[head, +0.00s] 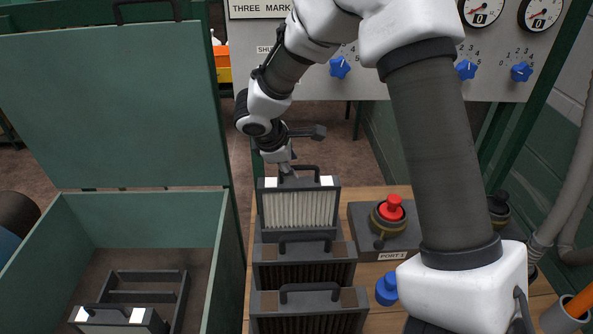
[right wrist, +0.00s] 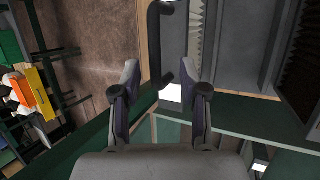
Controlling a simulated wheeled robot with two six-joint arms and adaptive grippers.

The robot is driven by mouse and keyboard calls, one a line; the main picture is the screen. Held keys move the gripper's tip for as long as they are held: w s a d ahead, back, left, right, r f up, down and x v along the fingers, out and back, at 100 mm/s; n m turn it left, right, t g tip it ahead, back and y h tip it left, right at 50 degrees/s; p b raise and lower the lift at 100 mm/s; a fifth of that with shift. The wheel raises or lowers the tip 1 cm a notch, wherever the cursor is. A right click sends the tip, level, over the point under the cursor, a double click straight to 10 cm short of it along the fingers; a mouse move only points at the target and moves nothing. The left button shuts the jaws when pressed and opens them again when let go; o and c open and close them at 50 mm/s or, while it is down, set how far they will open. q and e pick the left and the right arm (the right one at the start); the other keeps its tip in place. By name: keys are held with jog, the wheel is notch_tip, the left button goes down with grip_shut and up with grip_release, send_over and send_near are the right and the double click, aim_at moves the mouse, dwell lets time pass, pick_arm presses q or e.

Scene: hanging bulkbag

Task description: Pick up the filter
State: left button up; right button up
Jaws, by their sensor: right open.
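A filter with white pleats (head: 299,209), a dark frame and white corner pads stands upright in the rear slot of a rack. Its black handle (head: 308,167) is on top. My right gripper (head: 287,170) is at this handle. In the right wrist view my right gripper (right wrist: 161,68) is open, and the handle (right wrist: 155,35) shows between its two fingers; I cannot tell whether they touch it. Two filters with dark brown pleats (head: 304,275) stand in front. Another filter with white pads (head: 118,318) lies in the green box at lower left. My left gripper is out of view.
The green box (head: 232,240) has its lid (head: 110,105) raised, left of the rack. A red button (head: 393,207) on a grey base and a blue knob (head: 386,290) are right of the rack. A gauge panel (head: 500,75) stands behind. My right arm crosses the right side.

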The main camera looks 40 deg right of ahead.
aim_at(298, 167)
jog(key=d+f, duration=0.3)
jog(key=shift+d+f, duration=0.25)
jog(key=shift+d, duration=0.1)
jog(key=shift+a+r, duration=0.15)
jog(key=shift+a, duration=0.15)
jog(key=shift+c, duration=1)
jog(key=shift+a+r, duration=0.15)
jog(key=shift+a, duration=0.1)
grip_shut()
jog(key=shift+d, duration=0.25)
